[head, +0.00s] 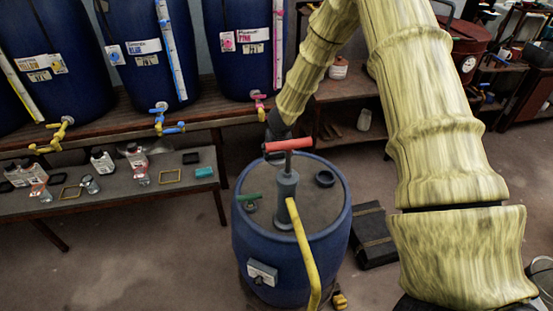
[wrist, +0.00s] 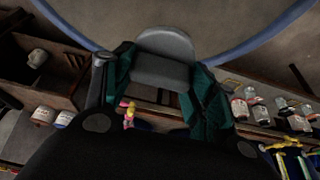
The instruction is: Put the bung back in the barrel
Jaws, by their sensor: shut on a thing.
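The blue barrel (head: 262,262) stands on the floor in the middle of the head view. On its lid is a dark raised ring (head: 325,178), which looks like the bung's opening. My gripper (wrist: 155,80) is shut on a grey, round-edged piece, which I take for the bung (wrist: 165,55). In the head view my gripper (head: 276,128) is at the barrel's far side, partly behind the pump's red handle. The bung is hidden there. In the wrist view the barrel's blue rim (wrist: 245,49) curves beyond the bung.
A grey hand pump (head: 287,190) with a red handle (head: 288,145) and yellow hose (head: 303,245) stands on the lid. A green-handled fitting (head: 250,197) sits to its left. A low bench (head: 120,200) and large blue vats (head: 150,55) stand behind left. A dark case (head: 374,235) lies to the right.

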